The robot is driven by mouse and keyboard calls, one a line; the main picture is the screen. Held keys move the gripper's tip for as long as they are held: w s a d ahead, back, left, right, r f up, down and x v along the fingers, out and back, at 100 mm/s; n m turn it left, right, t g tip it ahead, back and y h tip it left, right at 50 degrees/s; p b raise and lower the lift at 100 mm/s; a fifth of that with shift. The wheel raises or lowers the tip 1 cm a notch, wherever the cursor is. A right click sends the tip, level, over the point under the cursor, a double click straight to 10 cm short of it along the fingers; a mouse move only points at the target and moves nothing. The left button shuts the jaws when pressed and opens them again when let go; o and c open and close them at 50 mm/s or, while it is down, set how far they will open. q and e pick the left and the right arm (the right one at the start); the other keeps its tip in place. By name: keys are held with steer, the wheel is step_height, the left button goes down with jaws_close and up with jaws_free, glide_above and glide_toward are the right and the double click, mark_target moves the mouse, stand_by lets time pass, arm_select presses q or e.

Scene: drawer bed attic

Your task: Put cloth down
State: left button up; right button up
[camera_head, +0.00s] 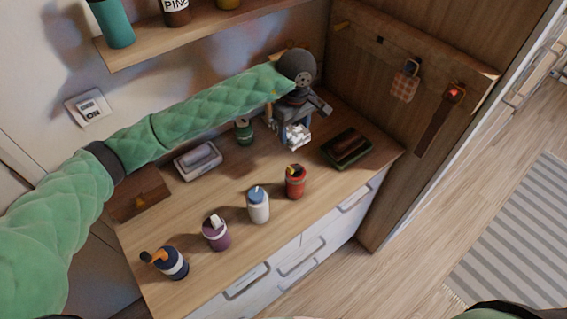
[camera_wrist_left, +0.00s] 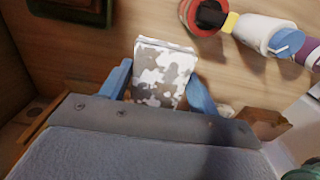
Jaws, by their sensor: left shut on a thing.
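The cloth (camera_head: 297,136) is a folded, grey-brown and white patterned piece. It is at the back right of the wooden dresser top (camera_head: 285,228), under my left gripper (camera_head: 295,126). In the left wrist view the cloth (camera_wrist_left: 164,72) sits between the two blue fingers of my left gripper (camera_wrist_left: 160,88), which is shut on it. The cloth is at or just above the dresser top; I cannot tell whether it touches. Part of it is hidden behind the gripper. My right gripper is not in view.
A dark green tray (camera_head: 331,159) lies right of the cloth. A red jar (camera_head: 295,184), a white bottle (camera_head: 258,209), a purple jar (camera_head: 215,236) and a blue jar (camera_head: 174,264) stand along the front. A green can (camera_head: 243,132) and a white dish (camera_head: 187,166) are left.

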arm_select(q)
step_height(320, 180, down, 10)
steer(key=shift+r, duration=0.1)
steer(key=shift+f+b, duration=0.35)
steer(key=shift+f, duration=2)
steer(key=o, duration=1.1)
steer(key=shift+c, duration=0.2)
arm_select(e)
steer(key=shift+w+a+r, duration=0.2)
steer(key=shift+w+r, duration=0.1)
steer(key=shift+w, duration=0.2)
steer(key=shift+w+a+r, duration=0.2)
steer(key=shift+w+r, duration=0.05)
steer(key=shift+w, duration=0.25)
